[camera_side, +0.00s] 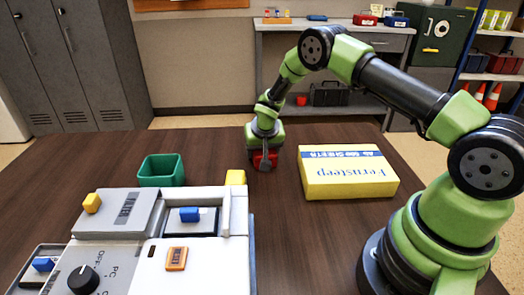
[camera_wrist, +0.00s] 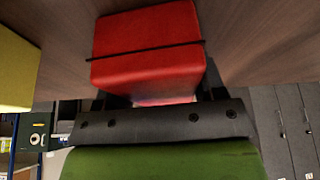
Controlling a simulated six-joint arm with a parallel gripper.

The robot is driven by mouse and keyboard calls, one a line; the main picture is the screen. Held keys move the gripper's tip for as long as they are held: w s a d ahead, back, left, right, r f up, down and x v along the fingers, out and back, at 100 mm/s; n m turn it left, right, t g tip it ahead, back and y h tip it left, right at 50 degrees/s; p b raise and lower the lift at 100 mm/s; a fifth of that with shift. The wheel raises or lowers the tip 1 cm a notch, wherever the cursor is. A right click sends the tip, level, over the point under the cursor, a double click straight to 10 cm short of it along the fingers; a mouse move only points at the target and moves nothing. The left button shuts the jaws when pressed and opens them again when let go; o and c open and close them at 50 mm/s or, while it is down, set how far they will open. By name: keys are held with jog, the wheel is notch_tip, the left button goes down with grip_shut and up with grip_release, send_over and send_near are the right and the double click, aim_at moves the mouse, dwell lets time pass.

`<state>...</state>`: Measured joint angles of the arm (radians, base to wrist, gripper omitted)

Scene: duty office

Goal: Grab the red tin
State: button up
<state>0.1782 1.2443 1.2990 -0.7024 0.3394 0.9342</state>
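The red tin (camera_side: 258,163) stands on the dark wooden table, left of a yellow box. My gripper (camera_side: 264,159) reaches down over it from above, with a grey finger in front of its near side. In the wrist view the red tin (camera_wrist: 148,50) looks large, with a thin dark line across it. The dark finger parts of my gripper (camera_wrist: 163,95) show at both sides of its near end. The tin is between the fingers, but whether they press on it is not clear. The tin appears to rest on the table.
The yellow box (camera_side: 348,172) lies close on the right and also shows in the wrist view (camera_wrist: 16,70). A white and grey control panel (camera_side: 215,265) fills the front left.

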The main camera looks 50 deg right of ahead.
jog(key=shift+c, duration=1.1)
jog(key=shift+r, duration=0.15)
